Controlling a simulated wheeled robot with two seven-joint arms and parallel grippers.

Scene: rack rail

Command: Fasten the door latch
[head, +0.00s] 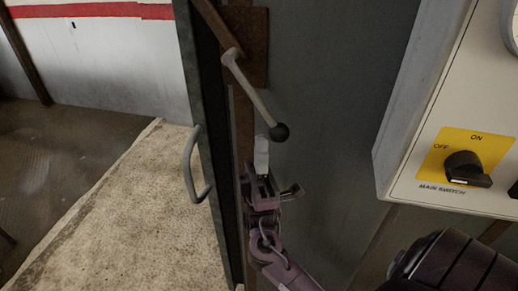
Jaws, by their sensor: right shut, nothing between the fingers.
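A rusty bar (216,25) runs up and left from that pivot. My right gripper (261,146) is shut and empty, with its pale fingertips pointing up just below and left of the knob, seemingly apart from it. A dark green upright edge (205,150) with a curved metal handle (190,167) stands to the left. My left gripper is not in view.
A pale switch box (405,160) with a yellow plate and a black main switch (463,167) juts out at the right. A grey-green panel (335,90) lies behind the lever. Open concrete floor (150,210) is at the left.

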